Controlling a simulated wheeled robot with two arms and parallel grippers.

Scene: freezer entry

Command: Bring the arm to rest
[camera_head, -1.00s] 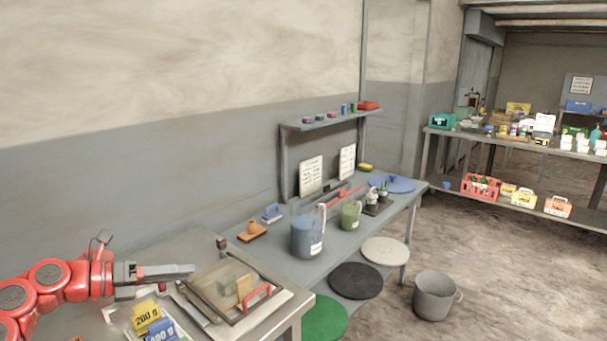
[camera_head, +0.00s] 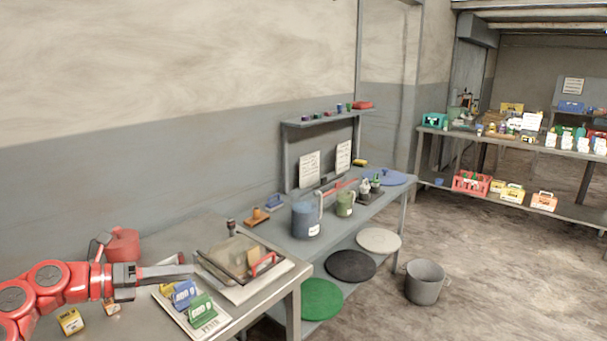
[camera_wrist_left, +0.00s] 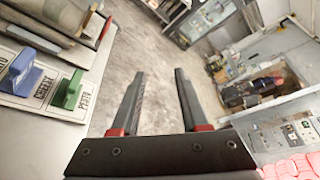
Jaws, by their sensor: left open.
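My left arm comes in from the left in the head view, red with dark joints. My left gripper (camera_head: 185,271) is above the near table, just left of the clear-lidded box (camera_head: 232,262). In the left wrist view the left gripper (camera_wrist_left: 158,80) is open, its two dark fingers apart with only floor behind them. A blue block (camera_head: 184,293) and a green block (camera_head: 201,308) stand on a labelled white tray (camera_head: 213,325) below and right of the gripper. They also show at the left of the wrist view. My right gripper is not in view.
A red can (camera_head: 122,245) stands behind the arm, and yellow blocks (camera_head: 70,321) lie in front of it. A grey bucket (camera_head: 424,282) stands on the floor. Open floor lies to the right.

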